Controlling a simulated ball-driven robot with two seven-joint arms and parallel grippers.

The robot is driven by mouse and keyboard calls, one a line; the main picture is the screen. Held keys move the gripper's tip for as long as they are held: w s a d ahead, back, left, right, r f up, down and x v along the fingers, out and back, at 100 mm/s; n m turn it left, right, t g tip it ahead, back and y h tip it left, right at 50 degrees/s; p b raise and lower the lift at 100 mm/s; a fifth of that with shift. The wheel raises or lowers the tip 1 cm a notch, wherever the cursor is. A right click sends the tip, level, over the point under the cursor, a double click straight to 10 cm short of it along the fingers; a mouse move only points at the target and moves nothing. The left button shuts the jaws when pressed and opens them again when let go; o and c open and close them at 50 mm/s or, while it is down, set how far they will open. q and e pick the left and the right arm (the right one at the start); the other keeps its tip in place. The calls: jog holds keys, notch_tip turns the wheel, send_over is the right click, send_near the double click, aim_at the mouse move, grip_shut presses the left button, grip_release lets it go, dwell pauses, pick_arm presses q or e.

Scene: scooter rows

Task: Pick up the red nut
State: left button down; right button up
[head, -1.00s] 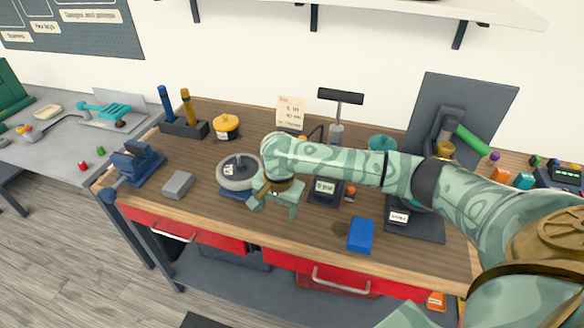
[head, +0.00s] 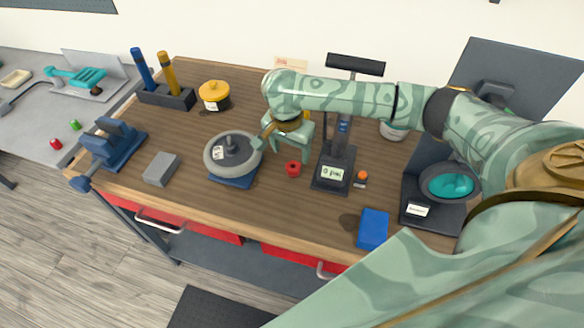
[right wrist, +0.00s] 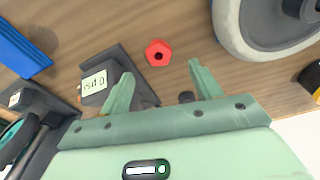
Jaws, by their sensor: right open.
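The red nut (head: 293,169) lies on the wooden workbench, between the grey wheel and a small scale with a display. It also shows in the right wrist view (right wrist: 158,53), upper middle, with a dark hole in its centre. My right gripper (head: 289,153) is open and empty, just behind and above the nut in the head view. In the right wrist view its two fingers (right wrist: 160,76) point toward the nut, which lies beyond the tips, roughly between them. The fingers do not visibly touch it. My left gripper is out of view.
The wheel (head: 233,156) on a blue stand is close left of the nut, and the display scale (head: 333,172) close right. A blue block (head: 373,229), grey block (head: 161,169) and blue vise (head: 112,145) stand around. Bare wood lies in front of the nut.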

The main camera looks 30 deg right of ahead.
aim_at(293, 164)
jog(key=shift+d+f, duration=0.1)
jog(key=shift+f, duration=0.75)
jog(key=shift+f+b, duration=0.25)
jog(key=shift+b, duration=0.15)
jog(key=f+b, duration=0.2)
jog(key=f, duration=0.1)
jog(key=f+b, duration=0.1)
jog(key=shift+w+d+f, duration=0.15)
jog(key=shift+d+f, duration=0.25)
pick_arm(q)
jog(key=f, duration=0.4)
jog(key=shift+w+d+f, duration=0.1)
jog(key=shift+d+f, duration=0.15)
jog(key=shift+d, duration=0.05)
pick_arm(e)
jog(key=shift+r, duration=0.2)
jog(key=c, duration=1.1)
